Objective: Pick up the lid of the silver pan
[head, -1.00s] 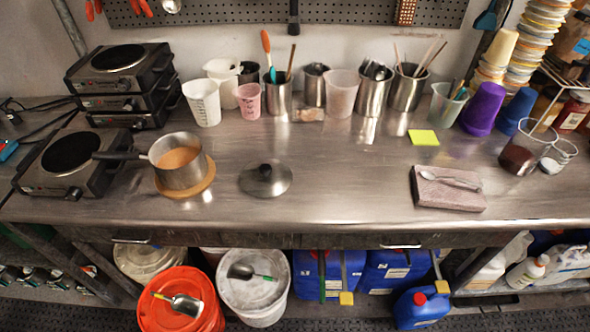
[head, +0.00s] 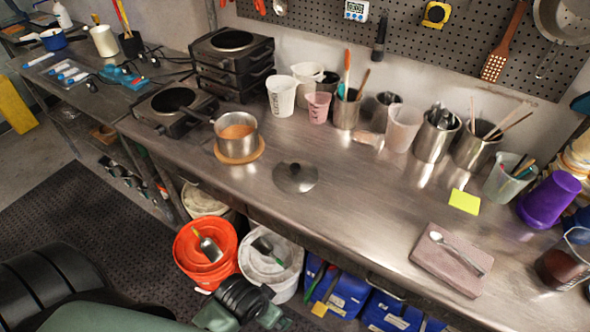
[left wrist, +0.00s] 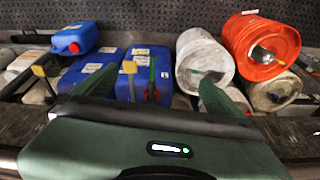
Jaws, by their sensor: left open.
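The silver pan (head: 250,143) stands on a round wooden trivet (head: 229,158) on the steel counter, with orange-brown liquid in it. Its lid (head: 304,186), a shallow metal disc with a dark knob (head: 295,169), lies on the counter to the right of the pan, apart from it. My left gripper (head: 243,318) is at the bottom of the head view, low in front of the counter and far from the lid. In the left wrist view my left gripper (left wrist: 153,92) has its two green fingers spread, with nothing between them. My right gripper is not in view.
Hot plates (head: 176,107) stand left of the pan; cups and tool pots line the back. A pink block (head: 445,268) with a spoon lies right. Counter around the lid is clear. Below are an orange bucket (head: 187,262), a white bucket (head: 286,287) and blue canisters (head: 345,290).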

